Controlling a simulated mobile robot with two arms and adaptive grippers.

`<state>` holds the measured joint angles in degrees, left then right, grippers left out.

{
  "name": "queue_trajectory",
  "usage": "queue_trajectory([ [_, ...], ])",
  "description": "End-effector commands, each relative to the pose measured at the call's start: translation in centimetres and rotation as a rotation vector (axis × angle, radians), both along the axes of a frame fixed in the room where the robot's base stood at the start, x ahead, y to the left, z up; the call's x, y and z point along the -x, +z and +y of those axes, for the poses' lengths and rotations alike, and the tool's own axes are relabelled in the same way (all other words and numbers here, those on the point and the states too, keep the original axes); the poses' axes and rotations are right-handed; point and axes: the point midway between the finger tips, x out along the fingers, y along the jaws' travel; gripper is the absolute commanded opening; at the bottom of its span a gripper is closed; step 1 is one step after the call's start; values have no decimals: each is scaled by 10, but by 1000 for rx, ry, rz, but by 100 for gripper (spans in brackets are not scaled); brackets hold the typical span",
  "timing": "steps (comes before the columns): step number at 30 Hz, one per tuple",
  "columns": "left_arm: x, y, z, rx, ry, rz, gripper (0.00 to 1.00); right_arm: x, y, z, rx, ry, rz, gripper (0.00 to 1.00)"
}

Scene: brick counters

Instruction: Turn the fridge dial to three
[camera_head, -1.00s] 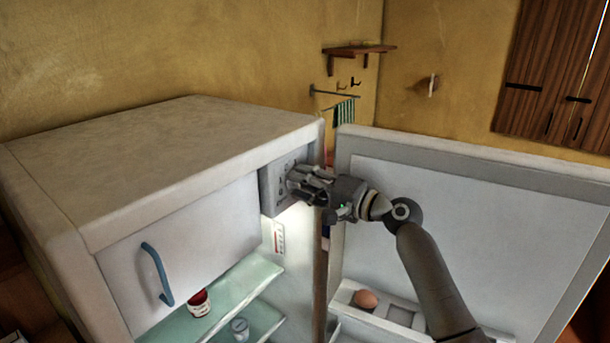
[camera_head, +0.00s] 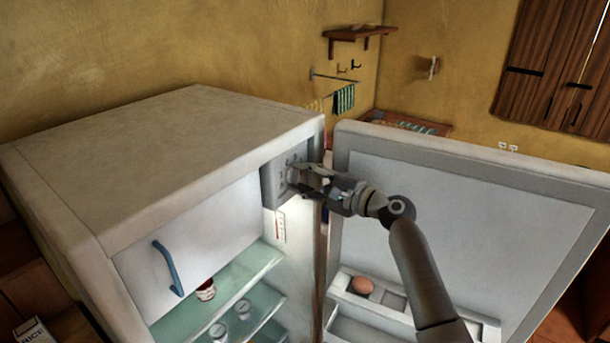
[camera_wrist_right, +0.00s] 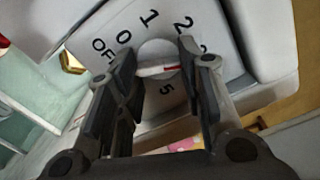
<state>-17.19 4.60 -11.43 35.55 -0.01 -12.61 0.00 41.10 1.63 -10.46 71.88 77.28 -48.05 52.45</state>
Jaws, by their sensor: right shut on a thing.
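The fridge (camera_head: 165,140) stands with its door open. Its control box (camera_head: 271,187) is inside at the upper right. In the right wrist view, the round white dial (camera_wrist_right: 157,56) has a red mark pointing right, towards the right finger. The numbered panel (camera_wrist_right: 110,22) shows OFF, 0, 1, 2 and 5; a figure after 2 is partly covered by that finger. My right gripper (camera_head: 300,180) is at the box; its fingers, also in the right wrist view (camera_wrist_right: 158,62), are shut on the dial from both sides. My left gripper is out of view.
A freezer flap with a blue handle (camera_head: 168,268) is left of the box. Glass shelves below hold jars (camera_head: 206,290).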

Motion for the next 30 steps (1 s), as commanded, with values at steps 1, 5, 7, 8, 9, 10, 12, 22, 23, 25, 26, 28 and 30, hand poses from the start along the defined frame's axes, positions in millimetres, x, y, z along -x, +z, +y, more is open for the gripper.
queue_trajectory([
  [1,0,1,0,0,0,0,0,-1,1,-1,-4,-3,3,12],
  [5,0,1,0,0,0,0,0,-1,0,-1,-7,-3,7,12],
  [7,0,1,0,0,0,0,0,-1,0,-1,-7,-3,7,12],
  [8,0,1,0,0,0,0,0,-1,0,-1,-7,-3,7,12],
  [9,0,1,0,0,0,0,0,-1,0,-1,-7,-3,7,12],
  [10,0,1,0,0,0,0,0,-1,0,-1,-6,-3,7,12],
  [12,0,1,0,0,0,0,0,-1,0,-1,-6,-3,7,12],
  [22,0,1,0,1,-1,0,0,0,0,0,-5,-1,6,57],
  [23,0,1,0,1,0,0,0,0,0,0,-5,-1,6,57],
  [25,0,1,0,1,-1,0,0,0,0,0,-5,0,6,57],
  [26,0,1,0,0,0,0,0,0,0,0,-5,0,6,57],
  [28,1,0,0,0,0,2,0,0,0,-1,-5,0,6,57],
  [30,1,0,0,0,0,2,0,2,-1,-4,-4,-1,7,57],
])
